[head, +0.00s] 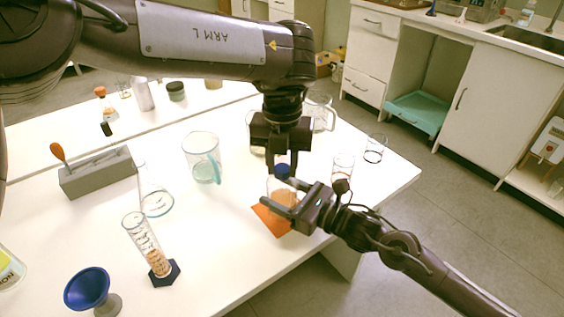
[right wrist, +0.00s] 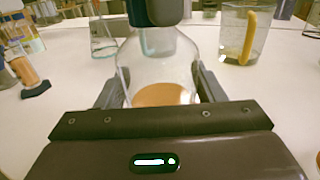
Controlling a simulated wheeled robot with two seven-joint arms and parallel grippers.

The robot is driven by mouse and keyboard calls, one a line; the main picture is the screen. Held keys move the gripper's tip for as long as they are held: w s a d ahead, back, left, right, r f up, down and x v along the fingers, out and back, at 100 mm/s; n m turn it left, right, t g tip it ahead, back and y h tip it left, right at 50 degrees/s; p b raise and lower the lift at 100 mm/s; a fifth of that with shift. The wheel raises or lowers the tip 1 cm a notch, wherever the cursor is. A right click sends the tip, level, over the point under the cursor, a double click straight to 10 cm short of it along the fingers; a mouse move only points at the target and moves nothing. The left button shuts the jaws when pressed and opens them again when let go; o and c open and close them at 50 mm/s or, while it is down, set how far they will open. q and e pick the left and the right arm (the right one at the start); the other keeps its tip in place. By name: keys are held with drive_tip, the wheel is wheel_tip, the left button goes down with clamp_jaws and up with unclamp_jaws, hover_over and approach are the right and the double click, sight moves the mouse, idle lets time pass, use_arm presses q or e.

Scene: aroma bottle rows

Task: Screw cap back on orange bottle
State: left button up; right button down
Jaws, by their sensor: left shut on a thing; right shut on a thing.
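The orange bottle (head: 282,197) is a clear flask with orange liquid, standing over an orange mat (head: 270,219). My right gripper (head: 282,203) is shut around its body from the right. In the right wrist view the bottle (right wrist: 158,70) sits between the two fingers of the right gripper (right wrist: 160,90). The blue cap (head: 282,170) is at the top of the bottle's neck. My left gripper (head: 283,163) points straight down from above and is shut on the cap. A dark cap edge (right wrist: 158,12) also shows in the right wrist view; whether its thread is engaged is hidden.
A jug with a blue handle (head: 203,160) and a conical flask (head: 155,195) stand to the left. A graduated cylinder (head: 147,245) and a blue funnel (head: 88,288) are nearer the front. Glass beakers (head: 343,166) stand to the right, near the table's edge.

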use_arm(q)
drive_tip(key=m, duration=0.7)
drive_tip(key=o, duration=1.2)
drive_tip(key=shift+r, duration=0.1)
use_arm(e)
drive_tip(key=shift+c, duration=1.3)
unclamp_jaws()
use_arm(q)
wheel_tip(320, 180, up, 12)
drive_tip(key=shift+f, duration=0.1)
